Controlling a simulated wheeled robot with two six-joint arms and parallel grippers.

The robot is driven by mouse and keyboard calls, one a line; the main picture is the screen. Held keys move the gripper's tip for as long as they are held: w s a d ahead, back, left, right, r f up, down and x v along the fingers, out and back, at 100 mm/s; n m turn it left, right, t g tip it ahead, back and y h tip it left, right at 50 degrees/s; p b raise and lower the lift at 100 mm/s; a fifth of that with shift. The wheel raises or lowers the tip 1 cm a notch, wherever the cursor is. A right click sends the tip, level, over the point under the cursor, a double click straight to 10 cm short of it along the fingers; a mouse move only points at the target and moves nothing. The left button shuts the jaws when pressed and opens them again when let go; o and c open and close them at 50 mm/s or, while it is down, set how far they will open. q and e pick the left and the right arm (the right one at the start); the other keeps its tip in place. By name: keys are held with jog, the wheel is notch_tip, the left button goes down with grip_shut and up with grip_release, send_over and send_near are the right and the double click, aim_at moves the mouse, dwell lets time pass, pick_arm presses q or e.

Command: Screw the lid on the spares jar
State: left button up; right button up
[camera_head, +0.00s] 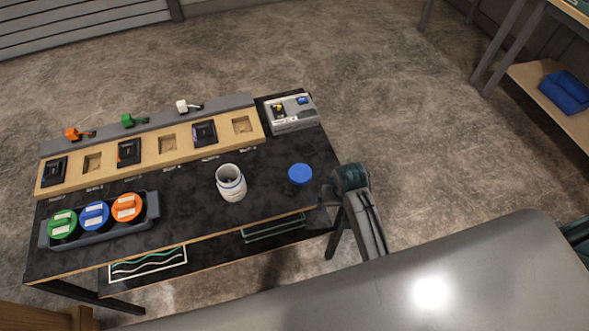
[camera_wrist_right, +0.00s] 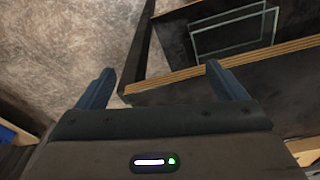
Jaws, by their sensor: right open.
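The spares jar (camera_head: 231,186) is a white, open-topped jar standing upright on the dark table (camera_head: 262,205). The blue lid (camera_head: 300,174) lies on the table to the right of the jar, apart from it. My right gripper (camera_head: 322,212) is at the table's front right edge, a little nearer than the lid. In the right wrist view my right gripper (camera_wrist_right: 155,78) has its two fingers wide apart with nothing between them. The jar and lid are not in that view. My left gripper is not in view.
A grey tray (camera_head: 152,224) holds green, blue and orange round pieces at the left. A wooden slotted board (camera_head: 185,149) runs along the back, with coloured levers behind it. A grey box (camera_head: 291,113) stands at the back right corner. The table between jar and lid is clear.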

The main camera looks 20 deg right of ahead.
jog(key=shift+m+g, duration=0.3)
jog(key=shift+m, duration=0.3)
jog(key=w+a+r, duration=0.1)
jog(key=w, duration=0.1)
jog(key=w+a+r, duration=0.1)
jog(key=w, duration=0.1)
jog(key=w+a+r, duration=0.1)
jog(key=w, duration=0.1)
jog(key=shift+w+r, duration=0.2)
jog(key=shift+r, duration=0.1)
jog(key=w+a+r+m+g, duration=0.1)
jog(key=w+a+r, duration=0.4)
jog(key=w+r, duration=0.2)
jog(key=shift+w+y+p, duration=0.3)
jog(key=shift+p, duration=0.1)
jog(key=p, duration=0.2)
send_over(299, 174)
notch_tip(299, 174, down, 5)
jog(key=shift+w+f, duration=0.1)
jog(key=shift+f, duration=0.2)
